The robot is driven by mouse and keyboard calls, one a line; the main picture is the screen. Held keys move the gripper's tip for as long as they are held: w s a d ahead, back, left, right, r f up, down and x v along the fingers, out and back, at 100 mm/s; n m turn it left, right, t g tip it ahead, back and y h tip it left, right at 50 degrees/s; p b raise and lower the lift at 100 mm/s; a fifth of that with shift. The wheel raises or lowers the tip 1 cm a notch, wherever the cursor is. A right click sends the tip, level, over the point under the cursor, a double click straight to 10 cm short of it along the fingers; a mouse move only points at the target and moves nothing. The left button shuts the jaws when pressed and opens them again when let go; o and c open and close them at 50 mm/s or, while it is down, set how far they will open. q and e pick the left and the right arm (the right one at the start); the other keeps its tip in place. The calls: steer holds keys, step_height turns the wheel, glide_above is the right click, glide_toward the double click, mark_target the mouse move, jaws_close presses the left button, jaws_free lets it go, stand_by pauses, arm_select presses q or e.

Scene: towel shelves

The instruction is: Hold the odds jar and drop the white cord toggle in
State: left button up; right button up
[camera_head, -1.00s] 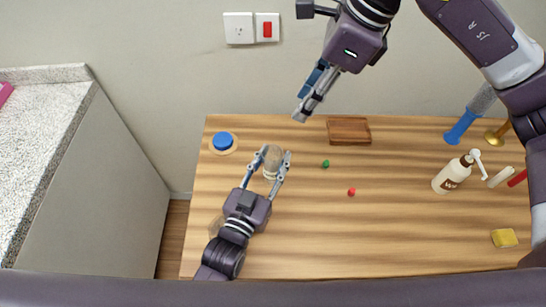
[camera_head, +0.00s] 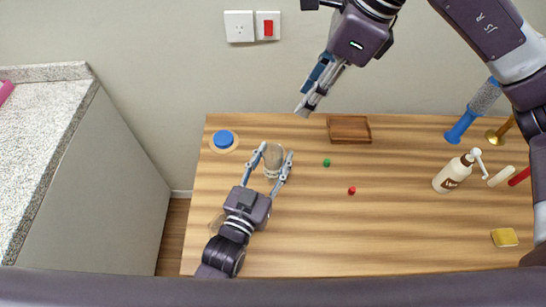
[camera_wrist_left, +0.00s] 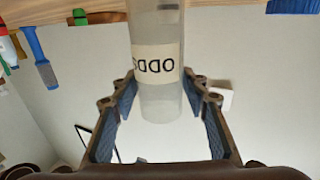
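The odds jar (camera_head: 275,154) is a clear cylinder standing near the left part of the table. Its cream "ODDS" label (camera_wrist_left: 156,63) reads upside down in the left wrist view. My left gripper (camera_head: 274,156) has its fingers on either side of the jar; in the left wrist view they (camera_wrist_left: 160,85) look spread, with small gaps to the jar. My right gripper (camera_head: 305,108) hangs above the table's back edge, pointing down-left. Its fingers are close together, and whether they hold anything is unclear. I cannot make out a white cord toggle.
A green piece (camera_head: 326,162) and a red piece (camera_head: 351,190) lie on the table (camera_head: 350,240). A wooden tray (camera_head: 349,140) is at the back, a blue lid (camera_head: 223,139) at left. A pump bottle (camera_head: 452,176), a blue-handled brush (camera_head: 462,127) and a yellow sponge (camera_head: 504,237) are at right.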

arm_select(q)
steer(key=shift+o, duration=1.3)
